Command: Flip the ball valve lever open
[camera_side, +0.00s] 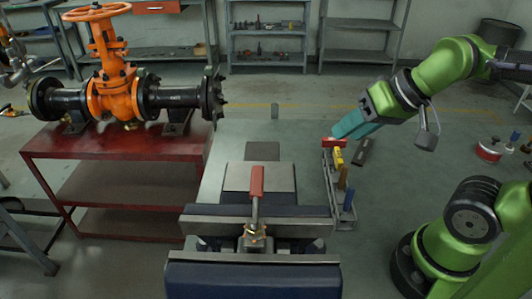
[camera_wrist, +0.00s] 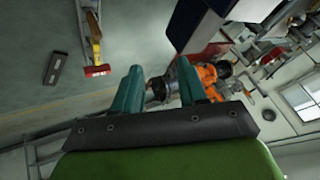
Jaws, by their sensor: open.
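The ball valve (camera_side: 256,238) is a small brass-coloured body held between the dark blue jaws of a vise (camera_side: 255,280). Its lever (camera_side: 257,182) has a red grip and points up in the side view, away from the camera. My gripper (camera_side: 343,130) is to the right of the lever and beyond it, well apart from it. Its two teal fingers are spread with nothing between them in the wrist view (camera_wrist: 160,75). I cannot make out the lever in the wrist view.
A narrow rack (camera_side: 338,190) with red, yellow and blue-handled items stands right of the vise, close below my gripper. A dark flat piece (camera_side: 363,152) lies beside it. A large orange gate valve (camera_side: 112,92) stands on a red table (camera_side: 120,150) at left. Shelves line the back.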

